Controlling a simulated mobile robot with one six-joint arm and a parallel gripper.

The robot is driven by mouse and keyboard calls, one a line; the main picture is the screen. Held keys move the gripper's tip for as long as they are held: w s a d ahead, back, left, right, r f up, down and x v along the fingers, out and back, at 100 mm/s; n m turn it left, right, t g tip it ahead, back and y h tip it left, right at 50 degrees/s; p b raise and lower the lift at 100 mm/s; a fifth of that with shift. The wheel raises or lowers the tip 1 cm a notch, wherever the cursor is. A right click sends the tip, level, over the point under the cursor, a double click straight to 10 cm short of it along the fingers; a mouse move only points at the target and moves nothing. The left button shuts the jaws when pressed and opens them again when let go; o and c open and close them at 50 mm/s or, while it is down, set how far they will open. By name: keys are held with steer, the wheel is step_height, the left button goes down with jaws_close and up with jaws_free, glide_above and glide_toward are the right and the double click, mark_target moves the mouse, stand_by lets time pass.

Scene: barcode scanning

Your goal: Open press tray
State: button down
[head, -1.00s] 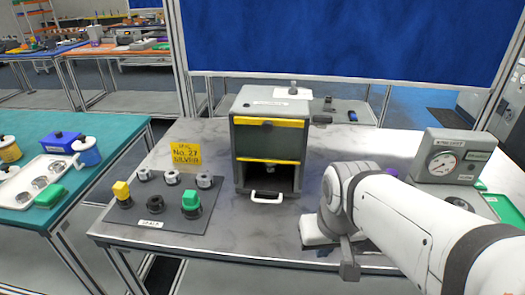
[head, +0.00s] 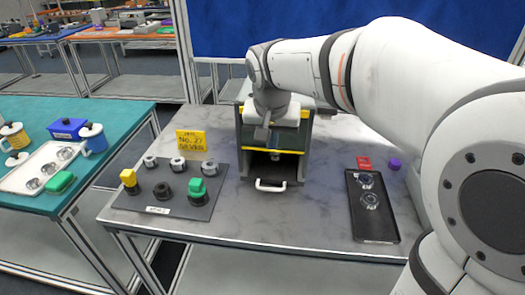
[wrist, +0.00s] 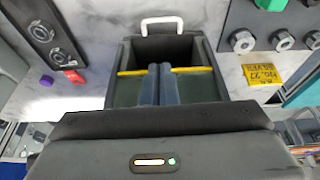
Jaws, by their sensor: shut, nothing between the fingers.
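The press (head: 245,145) is a grey box with yellow bars, standing at the back middle of the grey table. Its open lower bay is dark. The press tray's white handle (head: 271,186) sticks out at the bottom front, and it also shows at the top of the wrist view (wrist: 162,24). In the wrist view my two fingers (wrist: 158,84) are together and empty, pointing toward the press front. The tray's inside is mostly hidden.
A dark board (head: 165,197) with nuts and knobs lies left of the press, with a yellow sign (head: 191,144) behind it. A black plate with two round metal parts (head: 374,226) lies at the right, near a purple piece (head: 395,164). The table in front of the handle is clear.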

mark_target(272, 181)
steer(key=x, duration=1.9)
steer(key=shift+a+f, duration=0.15)
steer(key=shift+f, duration=0.2)
